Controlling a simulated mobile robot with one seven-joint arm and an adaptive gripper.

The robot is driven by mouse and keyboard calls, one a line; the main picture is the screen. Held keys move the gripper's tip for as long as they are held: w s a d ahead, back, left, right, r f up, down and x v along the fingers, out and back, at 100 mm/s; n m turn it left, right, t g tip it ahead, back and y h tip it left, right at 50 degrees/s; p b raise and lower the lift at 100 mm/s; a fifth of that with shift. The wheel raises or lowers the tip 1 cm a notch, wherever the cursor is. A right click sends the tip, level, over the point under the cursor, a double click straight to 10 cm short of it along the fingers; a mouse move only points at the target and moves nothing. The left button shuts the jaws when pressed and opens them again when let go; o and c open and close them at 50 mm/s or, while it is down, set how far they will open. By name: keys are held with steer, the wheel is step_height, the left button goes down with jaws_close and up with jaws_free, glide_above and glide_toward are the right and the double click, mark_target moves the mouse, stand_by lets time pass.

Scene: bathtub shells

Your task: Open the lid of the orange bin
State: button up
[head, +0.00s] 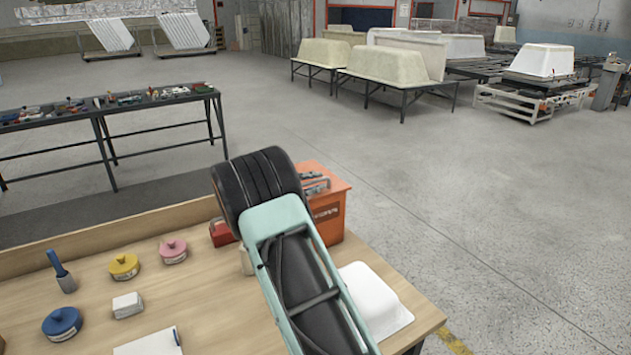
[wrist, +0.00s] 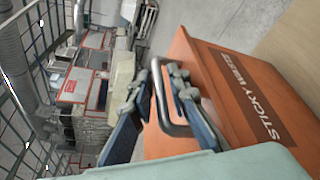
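The orange bin (head: 333,208) stands at the back of the wooden table, partly hidden behind my arm. The wrist view shows its orange side (wrist: 222,75) with a "STICKY WASTE" label. A grey metal loop handle (wrist: 160,98) stands out from the bin. My gripper (wrist: 158,105) is at this handle, with its two dark fingers apart and the handle bar between them. I cannot tell whether either finger touches the bar. In the head view my gripper (head: 313,183) shows just over the bin's top. The lid looks shut, but my arm hides part of it.
On the table (head: 215,300) are yellow (head: 124,266), pink (head: 173,251) and blue (head: 62,322) round containers, a white block (head: 127,305) and a blue-handled tool (head: 61,272). Open floor lies beyond.

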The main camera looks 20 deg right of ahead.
steer(key=shift+d, duration=0.1)
steer(key=shift+c, duration=0.5)
jaws_close()
steer(key=shift+r, duration=0.1)
